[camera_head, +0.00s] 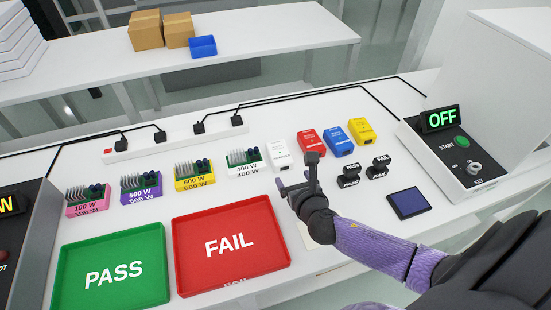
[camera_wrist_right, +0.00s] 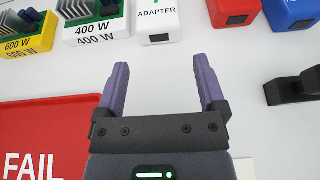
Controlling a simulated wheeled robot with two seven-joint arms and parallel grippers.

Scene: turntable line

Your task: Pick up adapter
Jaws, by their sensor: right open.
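Several small adapter boxes stand in a row: a white one (camera_head: 279,156), a red one (camera_head: 311,142), a blue one (camera_head: 339,142) and a yellow one (camera_head: 361,131). In the right wrist view the white box (camera_wrist_right: 157,18) is labelled ADAPTER; part of the red box (camera_wrist_right: 233,12) and blue box (camera_wrist_right: 290,14) also show. My right gripper (camera_head: 299,174) is over the table in front of the white and red boxes. In the right wrist view its two purple fingers (camera_wrist_right: 164,85) are apart with nothing between them, pointing toward the white box. My left gripper is out of view.
A red FAIL tray (camera_head: 231,277) and green PASS tray (camera_head: 110,295) lie at the front left. Wattage-labelled modules, including a white 400 W one (camera_head: 243,162), stand left of the adapters. Black parts (camera_head: 349,176) and a dark pad (camera_head: 408,203) lie right, beside the OFF machine (camera_head: 462,160).

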